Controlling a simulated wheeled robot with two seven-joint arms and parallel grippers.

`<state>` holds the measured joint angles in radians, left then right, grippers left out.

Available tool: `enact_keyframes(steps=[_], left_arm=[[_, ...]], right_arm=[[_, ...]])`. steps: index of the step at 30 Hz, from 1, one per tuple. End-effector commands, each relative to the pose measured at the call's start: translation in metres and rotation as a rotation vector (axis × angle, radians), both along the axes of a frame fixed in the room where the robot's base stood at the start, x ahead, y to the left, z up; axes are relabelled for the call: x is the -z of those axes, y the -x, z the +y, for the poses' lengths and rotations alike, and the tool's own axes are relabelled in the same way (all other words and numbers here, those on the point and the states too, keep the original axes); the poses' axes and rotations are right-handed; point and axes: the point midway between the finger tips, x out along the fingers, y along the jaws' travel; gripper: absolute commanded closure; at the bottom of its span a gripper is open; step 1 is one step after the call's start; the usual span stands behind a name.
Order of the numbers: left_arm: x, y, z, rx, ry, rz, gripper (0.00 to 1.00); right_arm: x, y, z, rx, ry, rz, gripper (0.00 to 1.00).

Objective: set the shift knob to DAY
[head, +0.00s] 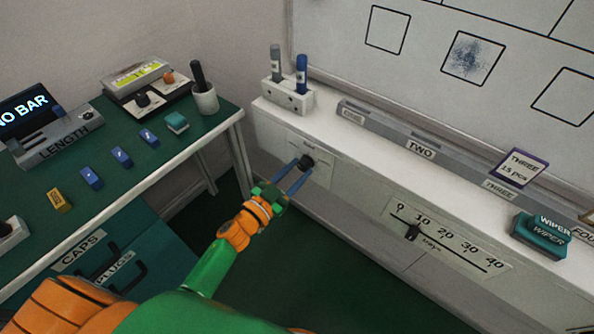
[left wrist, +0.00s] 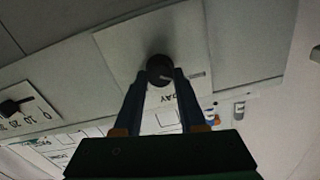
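The shift knob (head: 307,161) is a small dark round knob on a pale plate (head: 322,174) on the front of the white ledge. In the left wrist view the knob (left wrist: 160,68) sits between my fingertips, and an upside-down DAY label (left wrist: 183,98) shows beside it. My left gripper (head: 304,166) has its two blue fingers on either side of the knob and looks shut on it. It also shows in the left wrist view (left wrist: 160,76). The knob's pointer direction and the rest of its lettering are too small or hidden to tell. My right gripper is not in view.
A slider scale (head: 446,240) marked 0 to 40 is right of the knob. A marker holder (head: 287,97) stands on the ledge above it. Wipers (head: 540,237) lie at the ledge's right. A green table (head: 117,185) with devices and small blocks is at left.

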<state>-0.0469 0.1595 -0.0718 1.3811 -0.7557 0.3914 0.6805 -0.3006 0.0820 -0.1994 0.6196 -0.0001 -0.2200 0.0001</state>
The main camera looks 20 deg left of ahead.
Motion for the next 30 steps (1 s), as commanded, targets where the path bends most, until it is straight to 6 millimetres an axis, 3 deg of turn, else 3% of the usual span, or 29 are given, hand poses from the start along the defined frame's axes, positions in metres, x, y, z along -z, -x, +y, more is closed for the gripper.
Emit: enact_keyframes(steps=[1,2,14,30], left_arm=[[0.0004,0.0002,-0.0003,0.001,0.000,0.001,0.92],[0.0004,0.0002,-0.0003,0.001,0.000,0.001,1.00],[0.0012,0.0005,-0.0002,0.001,-0.061,-0.020,1.00],[0.0024,0.0007,-0.0003,0.000,-0.494,-0.176,1.00]], right_arm=[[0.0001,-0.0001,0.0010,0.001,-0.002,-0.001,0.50],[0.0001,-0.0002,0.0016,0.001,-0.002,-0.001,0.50],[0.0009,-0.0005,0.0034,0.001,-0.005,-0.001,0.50],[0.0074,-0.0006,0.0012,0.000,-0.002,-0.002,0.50]])
